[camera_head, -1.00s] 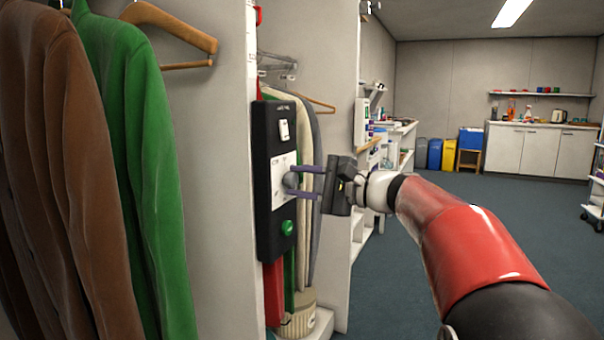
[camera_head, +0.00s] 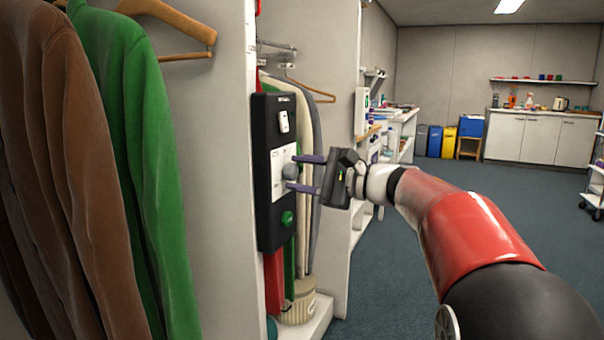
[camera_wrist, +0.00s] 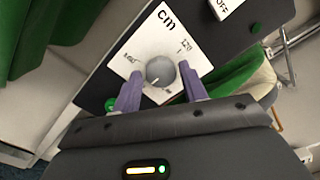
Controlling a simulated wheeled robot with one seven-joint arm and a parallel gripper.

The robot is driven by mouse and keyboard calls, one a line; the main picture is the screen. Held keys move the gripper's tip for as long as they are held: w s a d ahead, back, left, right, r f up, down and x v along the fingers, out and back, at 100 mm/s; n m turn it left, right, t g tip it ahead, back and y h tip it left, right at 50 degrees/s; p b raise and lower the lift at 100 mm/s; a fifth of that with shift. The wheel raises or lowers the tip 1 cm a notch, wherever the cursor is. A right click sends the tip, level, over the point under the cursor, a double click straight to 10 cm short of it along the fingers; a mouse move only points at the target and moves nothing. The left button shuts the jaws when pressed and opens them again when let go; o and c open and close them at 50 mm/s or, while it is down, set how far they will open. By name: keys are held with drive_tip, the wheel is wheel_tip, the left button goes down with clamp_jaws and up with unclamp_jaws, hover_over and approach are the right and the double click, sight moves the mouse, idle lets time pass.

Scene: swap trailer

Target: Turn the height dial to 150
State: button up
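The black control panel (camera_head: 267,215) hangs on the end of a white partition. Its height dial (camera_head: 290,172) is a round grey knob on a white plate. In the wrist view the dial (camera_wrist: 160,71) sits on the plate marked "cm" (camera_wrist: 167,18), with "120" readable at its right; the other figures are too small to read surely. A pale mark shows on the knob's lower edge. My gripper (camera_head: 306,173) is open, its purple fingers on either side of the dial, also seen in the wrist view (camera_wrist: 161,88). Gaps show between fingers and knob; contact cannot be told.
A white switch (camera_head: 284,121) sits above the dial and a green button (camera_head: 287,218) below it. A green jacket (camera_head: 140,170) and a brown jacket (camera_head: 65,180) hang at the left. Clothes hang behind the panel.

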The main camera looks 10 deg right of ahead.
drive_tip(key=shift+o, duration=1.1)
drive_tip(key=v, duration=0.8)
drive_tip(key=shift+b, duration=0.45)
drive_tip(key=shift+a, duration=0.1)
